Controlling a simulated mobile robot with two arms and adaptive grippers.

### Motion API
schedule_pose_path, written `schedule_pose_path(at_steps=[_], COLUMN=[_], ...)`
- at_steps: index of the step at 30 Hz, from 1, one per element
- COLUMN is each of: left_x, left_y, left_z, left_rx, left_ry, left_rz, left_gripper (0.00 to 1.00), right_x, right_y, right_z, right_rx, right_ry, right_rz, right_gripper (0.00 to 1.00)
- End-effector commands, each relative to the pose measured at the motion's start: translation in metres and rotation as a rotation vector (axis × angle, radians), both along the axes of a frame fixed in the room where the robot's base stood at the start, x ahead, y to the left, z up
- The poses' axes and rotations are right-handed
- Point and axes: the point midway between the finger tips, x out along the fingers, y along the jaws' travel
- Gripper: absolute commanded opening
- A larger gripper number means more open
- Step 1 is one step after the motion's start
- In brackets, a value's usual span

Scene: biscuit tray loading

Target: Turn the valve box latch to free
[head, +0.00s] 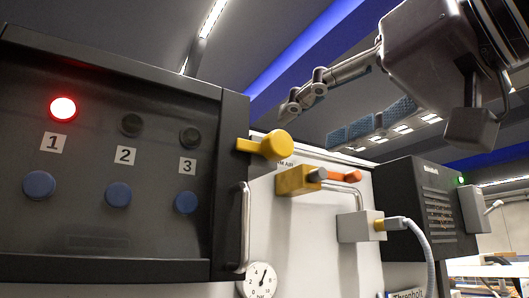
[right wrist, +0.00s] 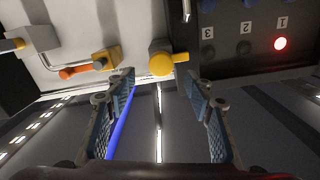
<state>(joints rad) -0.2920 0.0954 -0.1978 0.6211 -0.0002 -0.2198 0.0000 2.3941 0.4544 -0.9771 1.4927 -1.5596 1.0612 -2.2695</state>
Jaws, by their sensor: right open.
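The valve box (head: 230,130) is a dark box at the left of the head view, with a shut front cover. Its latch (head: 274,146) is a yellow knob with a short arm lying level, reaching left over the cover's right edge. The latch (right wrist: 162,63) also shows in the right wrist view, which is upside down, between and beyond the fingertips. My right gripper (head: 302,95) is above and to the right of the latch in the head view, apart from it. It also shows in the right wrist view (right wrist: 160,84), open and empty. My left gripper is out of view.
The cover has a metal handle (head: 245,228), a lit red lamp (head: 62,109) and several blue buttons. Right of the latch are an orange-handled valve (head: 343,175) and a grey connector block (head: 360,226) with a cable. A gauge (head: 261,280) sits below.

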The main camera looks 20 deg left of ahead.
Motion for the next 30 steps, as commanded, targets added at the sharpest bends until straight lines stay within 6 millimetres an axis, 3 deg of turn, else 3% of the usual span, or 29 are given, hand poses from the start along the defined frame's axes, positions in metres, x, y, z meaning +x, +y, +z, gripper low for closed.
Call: schedule_pose_path(at_steps=[4, 12, 16, 27, 30], left_x=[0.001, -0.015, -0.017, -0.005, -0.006], left_y=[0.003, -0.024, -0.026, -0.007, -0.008], left_z=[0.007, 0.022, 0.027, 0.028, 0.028], left_rx=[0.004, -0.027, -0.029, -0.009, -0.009], left_ry=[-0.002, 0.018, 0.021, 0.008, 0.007], left_rz=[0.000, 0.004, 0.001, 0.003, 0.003], left_gripper=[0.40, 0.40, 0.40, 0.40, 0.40], right_x=[0.007, 0.034, 0.042, 0.048, 0.048], right_y=[0.009, 0.044, 0.055, 0.061, 0.061], right_z=[0.002, 0.002, 0.001, 0.000, 0.000], right_rx=[-0.003, -0.004, -0.002, 0.000, -0.001], right_ry=[-0.003, -0.001, 0.000, -0.001, -0.001], right_rz=[-0.003, 0.000, 0.000, -0.001, -0.001], right_gripper=[0.48, 0.48, 0.48, 0.48, 0.39])
